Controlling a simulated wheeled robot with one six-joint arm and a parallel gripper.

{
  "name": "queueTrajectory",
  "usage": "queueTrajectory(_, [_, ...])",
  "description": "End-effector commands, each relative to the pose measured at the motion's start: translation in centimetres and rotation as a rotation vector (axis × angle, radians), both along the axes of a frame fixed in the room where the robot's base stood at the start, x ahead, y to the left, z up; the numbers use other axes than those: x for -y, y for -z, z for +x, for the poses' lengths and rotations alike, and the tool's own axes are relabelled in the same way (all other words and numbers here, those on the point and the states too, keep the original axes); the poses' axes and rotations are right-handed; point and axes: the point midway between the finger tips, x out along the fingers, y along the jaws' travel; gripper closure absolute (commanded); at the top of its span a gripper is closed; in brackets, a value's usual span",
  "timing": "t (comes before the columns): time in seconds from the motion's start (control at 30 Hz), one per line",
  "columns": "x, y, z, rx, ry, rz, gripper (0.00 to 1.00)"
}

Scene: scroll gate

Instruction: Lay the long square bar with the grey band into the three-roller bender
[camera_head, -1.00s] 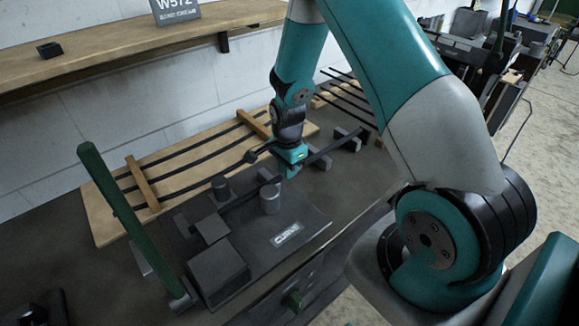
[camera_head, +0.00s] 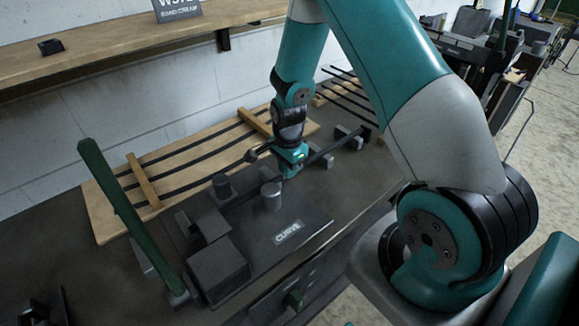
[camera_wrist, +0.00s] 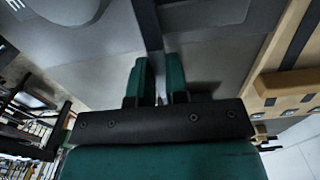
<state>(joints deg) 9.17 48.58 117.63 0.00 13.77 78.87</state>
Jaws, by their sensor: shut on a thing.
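The long dark square bar (camera_head: 325,153) runs from the support blocks at the right towards the three-roller bender (camera_head: 300,215). My gripper (camera_head: 291,170) is shut on it just right of the bender. The bar's left part passes between two upright rollers, one behind it (camera_head: 221,186) and one in front (camera_head: 271,197). Whether it rests on the bender plate I cannot tell. In the wrist view, the bar (camera_wrist: 149,22) runs away from between my green fingertips (camera_wrist: 161,68). A light grey patch shows between the fingers; I cannot tell whether it is the grey band.
A green lever (camera_head: 128,215) stands at the bender's left, beside a dark block (camera_head: 218,272). Behind, a wooden board (camera_head: 105,225) holds several dark bars across wooden strips. Dark support blocks (camera_head: 349,137) stand at the right. A wooden shelf (camera_head: 120,45) runs along the wall.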

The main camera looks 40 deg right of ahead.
Motion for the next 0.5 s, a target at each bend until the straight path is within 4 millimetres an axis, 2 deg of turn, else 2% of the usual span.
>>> queueTrajectory(0.03, [0.02,-0.06,0.08,0.002,0.000,0.000,0.81])
queueTrajectory(0.13, [0.01,-0.06,0.07,0.002,0.000,0.000,0.58])
queueTrajectory(0.17, [0.01,-0.06,0.06,0.002,0.000,0.000,0.56])
queueTrajectory(0.5, [0.00,-0.40,0.03,0.001,0.000,0.000,0.56])
